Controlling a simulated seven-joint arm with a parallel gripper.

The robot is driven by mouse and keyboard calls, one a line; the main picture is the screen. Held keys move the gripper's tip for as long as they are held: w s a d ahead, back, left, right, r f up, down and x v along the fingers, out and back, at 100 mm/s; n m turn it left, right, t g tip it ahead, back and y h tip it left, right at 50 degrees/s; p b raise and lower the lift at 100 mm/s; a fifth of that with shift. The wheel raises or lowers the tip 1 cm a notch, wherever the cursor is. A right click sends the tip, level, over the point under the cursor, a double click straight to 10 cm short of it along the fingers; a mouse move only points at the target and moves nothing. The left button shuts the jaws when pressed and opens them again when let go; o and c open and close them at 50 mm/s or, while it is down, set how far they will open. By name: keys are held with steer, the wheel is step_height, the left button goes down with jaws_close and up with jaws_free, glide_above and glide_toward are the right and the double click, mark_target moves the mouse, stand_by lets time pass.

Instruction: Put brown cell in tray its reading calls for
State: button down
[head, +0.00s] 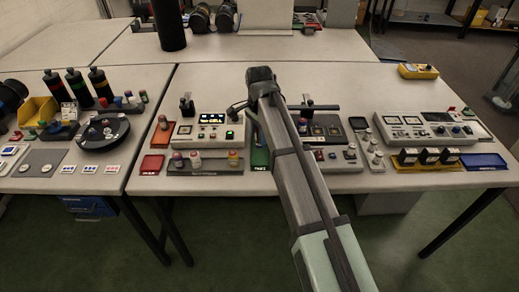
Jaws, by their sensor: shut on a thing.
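My gripper (238,107) is small and dark, below the end of my arm and just right of the tester. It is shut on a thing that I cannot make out. The tester (205,133) is a pale box with a lit display (212,118), whose yellow text seems to say "NO CELL". A rack (213,168) in front holds small cells with pink, red and yellow tops, with a gap between them. I cannot pick out a brown cell. A red tray (152,165) and an orange tray (162,136) lie left of the tester. A green tray (260,159) lies right, partly behind my arm.
A blue tray (484,161) lies at the far right, beside several dark blocks (426,156) and a grey instrument (425,130). A yellow meter (418,71) lies at the back right. A tall black cylinder (169,25) stands at the back.

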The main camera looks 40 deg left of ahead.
mark_target(259, 158)
steer(key=shift+f, duration=4.1)
steer(key=shift+f, duration=0.15)
steer(key=c, duration=1)
jaws_free()
step_height(259, 158, up, 12)
steer(key=shift+r, duration=0.15)
